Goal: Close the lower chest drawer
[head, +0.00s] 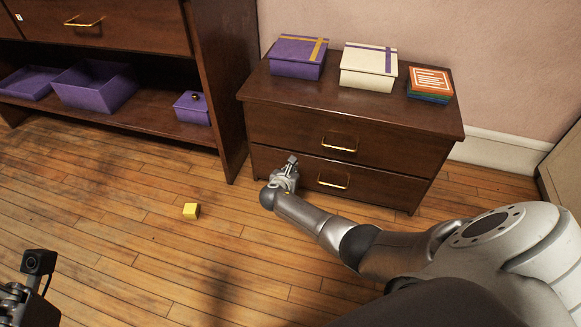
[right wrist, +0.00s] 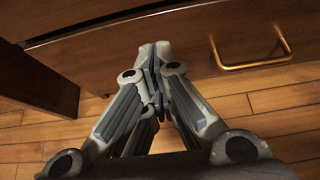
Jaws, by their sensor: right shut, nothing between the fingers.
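The dark wooden chest (head: 452,118) stands against the wall with two drawers. Its lower drawer (head: 380,188) has a brass handle (head: 333,182) and looks flush or nearly flush with the chest; a small gap cannot be ruled out. The lower drawer front also fills much of the right wrist view (right wrist: 190,45). My right gripper (head: 291,161) is shut and empty, its fingertips (right wrist: 154,52) at or very near the drawer front, left of the handle. Exact contact is unclear. My left gripper (head: 14,296) is partly cut off at the lower left, away from the chest.
A cabinet (head: 222,80) with purple boxes stands close on the left. A yellow cube (head: 191,211) lies on the open wooden floor.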

